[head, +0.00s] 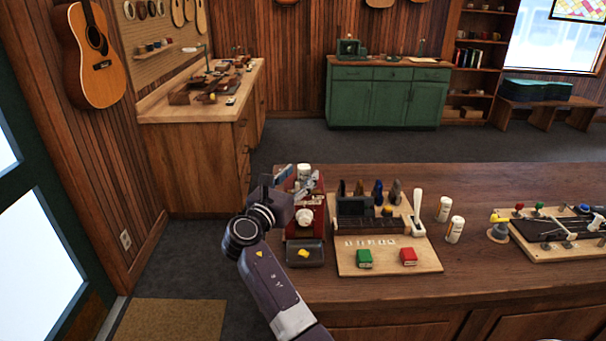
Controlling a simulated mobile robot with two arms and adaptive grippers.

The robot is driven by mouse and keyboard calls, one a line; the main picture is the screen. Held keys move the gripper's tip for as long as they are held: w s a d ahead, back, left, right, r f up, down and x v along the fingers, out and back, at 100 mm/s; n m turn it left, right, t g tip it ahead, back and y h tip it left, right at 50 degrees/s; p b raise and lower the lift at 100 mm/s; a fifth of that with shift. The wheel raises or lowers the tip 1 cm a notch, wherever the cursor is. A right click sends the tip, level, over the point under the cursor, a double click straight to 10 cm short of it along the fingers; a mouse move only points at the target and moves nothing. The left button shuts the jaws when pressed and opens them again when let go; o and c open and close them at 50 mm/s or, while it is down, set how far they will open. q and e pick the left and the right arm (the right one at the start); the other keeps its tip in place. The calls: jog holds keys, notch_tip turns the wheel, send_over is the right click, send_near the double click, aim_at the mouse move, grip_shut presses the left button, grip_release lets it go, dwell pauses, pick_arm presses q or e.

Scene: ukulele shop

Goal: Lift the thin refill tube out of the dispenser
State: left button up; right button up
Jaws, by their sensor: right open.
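The dispenser (319,218) is a red box with a round white knob on its front and a dark tray at its foot, standing at the left end of the wooden counter. A small yellow piece lies in that tray. A white tube-like piece (304,170) shows at the dispenser's top; I cannot tell if it is the thin refill tube. My right gripper (301,179) is open at the dispenser's top, with its fingers close around or beside the white piece; contact cannot be made out. It hides part of the dispenser's upper left. My left gripper is out of view.
A wooden board (390,257) right of the dispenser holds a dark rack, a green block (364,259) and a red block (408,257). Two white bottles (444,209) (455,230) and a yellow-topped stand (498,228) are farther right. The counter (470,280) is bare in front of them.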

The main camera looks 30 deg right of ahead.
aim_at(301, 176)
jog(key=x, duration=0.2)
jog(key=shift+w+d+f, duration=0.15)
jog(key=shift+d+f, duration=0.05)
jog(key=shift+d, duration=0.3)
jog(key=shift+a+r, duration=0.1)
jog(key=shift+a, duration=0.15)
jog(key=shift+d, duration=0.1)
jog(key=c, duration=1)
grip_shut()
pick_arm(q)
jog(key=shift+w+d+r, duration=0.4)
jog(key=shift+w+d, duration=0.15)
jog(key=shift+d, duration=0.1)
